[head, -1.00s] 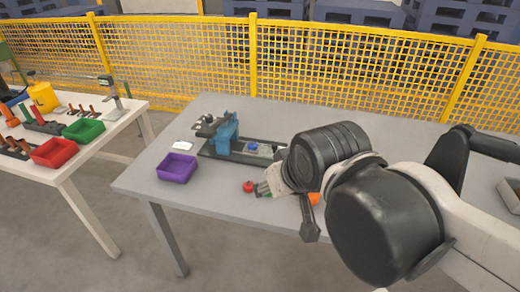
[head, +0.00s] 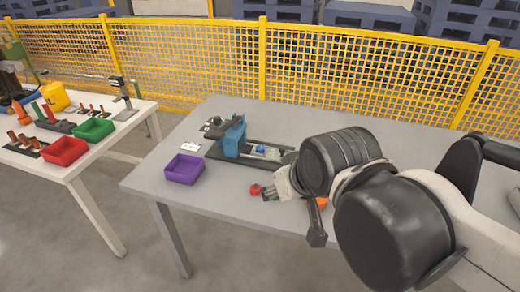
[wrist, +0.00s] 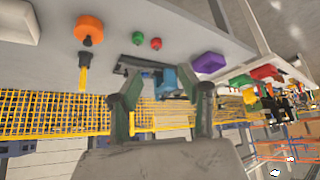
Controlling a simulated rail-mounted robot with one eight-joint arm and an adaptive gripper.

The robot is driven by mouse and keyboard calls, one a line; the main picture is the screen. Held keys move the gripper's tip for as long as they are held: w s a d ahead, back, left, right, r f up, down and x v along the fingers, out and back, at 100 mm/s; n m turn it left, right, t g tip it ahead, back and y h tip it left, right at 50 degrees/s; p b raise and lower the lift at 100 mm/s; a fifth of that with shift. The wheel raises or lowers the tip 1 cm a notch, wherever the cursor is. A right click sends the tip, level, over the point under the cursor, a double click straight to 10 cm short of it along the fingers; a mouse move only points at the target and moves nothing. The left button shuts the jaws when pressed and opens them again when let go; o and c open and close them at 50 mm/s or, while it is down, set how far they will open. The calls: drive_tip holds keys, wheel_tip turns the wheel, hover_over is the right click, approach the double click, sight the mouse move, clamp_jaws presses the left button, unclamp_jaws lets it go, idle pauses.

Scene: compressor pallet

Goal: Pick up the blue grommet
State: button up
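A small blue piece that looks like the blue grommet (head: 260,149) lies on the dark long fixture on the grey table, right of the upright blue block (head: 234,138). It is too small to make out its shape. My gripper (head: 270,195) is at the near side of the fixture, apart from the blue piece and close to a small red round piece (head: 255,189). In the wrist view my gripper (wrist: 165,98) has its two fingers wide apart with nothing held between them. The blue block (wrist: 168,84) shows beyond them; I cannot make out the grommet there.
A purple bin (head: 184,169) stands on the table's left part. An orange part (wrist: 88,30) and a small green round piece (wrist: 138,38) lie near the red one. A white table (head: 85,190) with red and green bins stands left. A yellow mesh fence (head: 180,60) runs behind.

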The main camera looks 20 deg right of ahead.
drive_tip(key=o, duration=0.3)
